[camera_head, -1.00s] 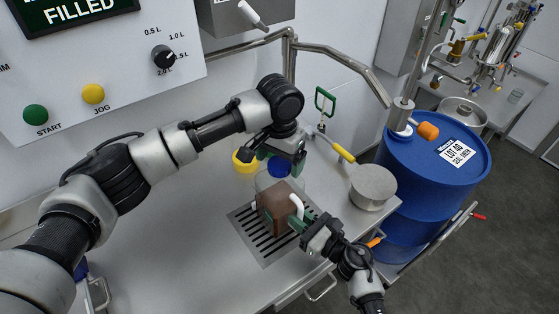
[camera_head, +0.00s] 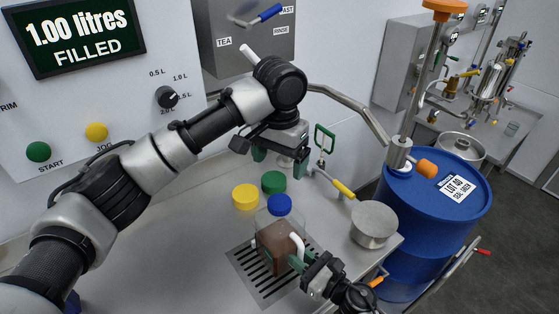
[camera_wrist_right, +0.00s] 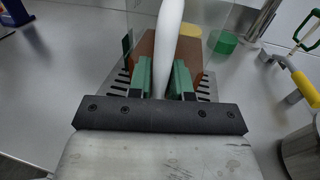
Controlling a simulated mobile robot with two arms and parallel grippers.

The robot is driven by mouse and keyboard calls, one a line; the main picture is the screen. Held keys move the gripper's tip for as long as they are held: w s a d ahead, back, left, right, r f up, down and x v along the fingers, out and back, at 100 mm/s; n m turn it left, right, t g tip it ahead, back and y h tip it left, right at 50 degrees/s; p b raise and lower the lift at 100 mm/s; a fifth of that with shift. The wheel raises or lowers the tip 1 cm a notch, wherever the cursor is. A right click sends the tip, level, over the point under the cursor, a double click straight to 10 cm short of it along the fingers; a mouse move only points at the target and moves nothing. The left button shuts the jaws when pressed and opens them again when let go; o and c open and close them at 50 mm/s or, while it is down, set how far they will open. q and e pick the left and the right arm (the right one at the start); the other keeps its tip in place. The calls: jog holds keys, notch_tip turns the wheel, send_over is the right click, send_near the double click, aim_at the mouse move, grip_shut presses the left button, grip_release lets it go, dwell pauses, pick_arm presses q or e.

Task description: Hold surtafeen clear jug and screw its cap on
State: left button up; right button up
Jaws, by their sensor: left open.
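The clear jug (camera_head: 278,244), with brown contents, stands on the slotted drain grate. Its blue cap (camera_head: 279,205) sits on top of its neck and looks level; how tight it is cannot be seen. My left gripper (camera_head: 280,160) is open and empty, raised above and behind the jug, apart from the cap. My right gripper (camera_head: 300,264) is shut on the jug's white handle (camera_head: 297,245) at the front right. In the right wrist view the handle (camera_wrist_right: 169,45) stands between the green fingers (camera_wrist_right: 164,80), and the jug's brown contents show behind it.
A yellow lid (camera_head: 245,197) and a green lid (camera_head: 273,182) lie on the steel counter behind the jug. A steel pot (camera_head: 373,224) with a yellow-handled tool (camera_head: 342,187) is to the right. A blue drum (camera_head: 433,195) stands beyond.

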jog(key=o, duration=0.4)
pick_arm(q)
jog(key=shift+f+b, duration=1.15)
jog(key=shift+b, duration=0.05)
pick_arm(e)
jog(key=v, duration=1.1)
